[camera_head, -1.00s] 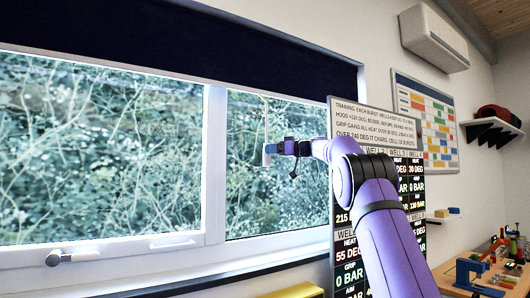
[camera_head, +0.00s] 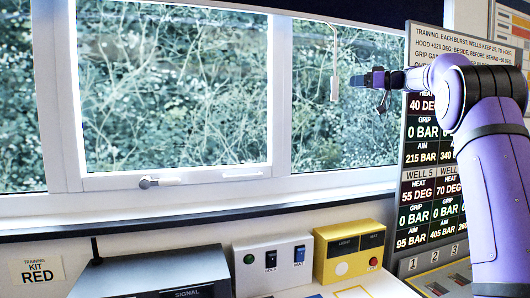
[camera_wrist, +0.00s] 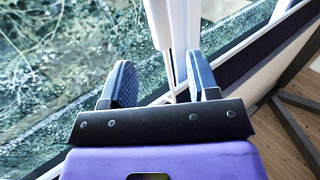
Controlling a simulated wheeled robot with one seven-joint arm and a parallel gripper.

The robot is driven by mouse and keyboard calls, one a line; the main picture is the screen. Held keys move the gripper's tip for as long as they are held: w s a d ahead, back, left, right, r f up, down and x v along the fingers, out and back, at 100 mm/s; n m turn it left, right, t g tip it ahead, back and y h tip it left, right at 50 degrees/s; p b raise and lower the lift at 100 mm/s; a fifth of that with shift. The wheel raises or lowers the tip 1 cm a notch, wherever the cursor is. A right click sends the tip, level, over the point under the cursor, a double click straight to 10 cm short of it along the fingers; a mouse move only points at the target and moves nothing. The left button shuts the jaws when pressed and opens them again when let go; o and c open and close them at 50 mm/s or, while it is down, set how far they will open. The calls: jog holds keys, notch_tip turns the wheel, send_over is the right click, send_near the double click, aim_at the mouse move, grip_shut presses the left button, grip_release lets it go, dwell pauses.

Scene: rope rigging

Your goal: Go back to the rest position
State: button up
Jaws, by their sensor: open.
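My gripper (camera_head: 367,79) is in front of the window at the end of my purple arm, pointing left. In the wrist view its two dark blue fingers (camera_wrist: 162,84) stand well apart, with nothing held between them. A slim white handle (camera_head: 334,88) hangs on a thin cord just left of the fingertips in the head view, with a small gap between.
The window (camera_head: 170,100) spans the back, with a latch (camera_head: 150,182) on its lower frame. A panel of readings (camera_head: 430,190) stands behind my arm. Below are a yellow box (camera_head: 325,262), a white switch box (camera_head: 270,280) and a dark grey unit (camera_head: 150,270).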

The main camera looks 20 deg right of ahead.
jog(key=s+a+f+m+g+h, duration=0.2)
jog(key=s+a+f+g, duration=0.15)
jog(key=s+a, duration=0.65)
jog(key=s+a+f+m+g+h, duration=0.25)
jog(key=s+a+f, duration=0.25)
jog(key=s+a, duration=0.6)
jog(key=s+a+f+m+g+h, duration=0.1)
jog(key=s+a+f+h, duration=0.2)
jog(key=s+f, duration=0.8)
jog(key=s+a+f+m+g+h, duration=0.1)
jog(key=s+a+f+g+h, duration=0.1)
jog(key=s+f, duration=0.9)
jog(key=s+a+h, duration=0.1)
jog(key=s, duration=0.5)
jog(key=shift+s+a+f+m, duration=0.15)
jog(key=shift+s+a+m, duration=0.1)
jog(key=shift+s+m, duration=0.15)
